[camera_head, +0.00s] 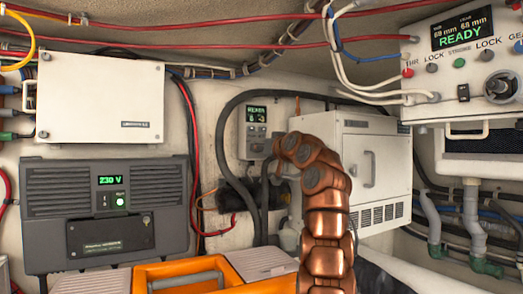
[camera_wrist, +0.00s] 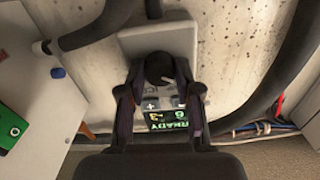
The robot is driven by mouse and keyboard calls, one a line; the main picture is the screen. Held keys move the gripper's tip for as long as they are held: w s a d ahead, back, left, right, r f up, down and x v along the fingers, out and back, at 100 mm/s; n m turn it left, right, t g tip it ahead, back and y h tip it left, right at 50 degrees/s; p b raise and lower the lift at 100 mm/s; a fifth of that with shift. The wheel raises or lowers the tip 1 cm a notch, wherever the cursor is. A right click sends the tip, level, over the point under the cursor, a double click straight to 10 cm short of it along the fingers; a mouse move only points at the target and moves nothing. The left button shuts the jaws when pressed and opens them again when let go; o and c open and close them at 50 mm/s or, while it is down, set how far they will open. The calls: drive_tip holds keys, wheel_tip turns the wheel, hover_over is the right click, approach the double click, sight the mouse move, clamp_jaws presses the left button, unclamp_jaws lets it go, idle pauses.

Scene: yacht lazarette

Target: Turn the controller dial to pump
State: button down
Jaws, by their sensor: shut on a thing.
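The controller is a small grey box (camera_head: 256,133) on the back wall, with a lit green display and a dial. In the wrist view the controller (camera_wrist: 187,43) is upside down, its dark round dial (camera_wrist: 160,67) above the display (camera_wrist: 166,118). A pale pointer mark shows on the dial, towards its right. My gripper (camera_wrist: 159,76) is shut on the dial, one finger on each side. The display's small text is hard to read; the dial's position labels cannot be made out. In the head view my copper-coloured arm stands right of the controller.
A dark hose (camera_head: 225,130) curves around the controller's left side. A white louvred cabinet (camera_head: 375,160) stands to the right, a grey 230 V unit (camera_head: 105,215) to the left. An orange toolbox (camera_head: 185,275) is below. Red cables cross overhead.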

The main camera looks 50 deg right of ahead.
drive_tip(key=shift+a+m, duration=0.1)
drive_tip(key=shift+m, duration=1.1)
drive_tip(key=shift+m+p, duration=0.3)
drive_tip(key=shift+m, duration=0.3)
drive_tip(key=shift+r+m+p, duration=0.1)
drive_tip(key=shift+m+p, duration=1)
drive_tip(key=shift+m, duration=0.8)
drive_tip(key=c, duration=0.8)
unclamp_jaws()
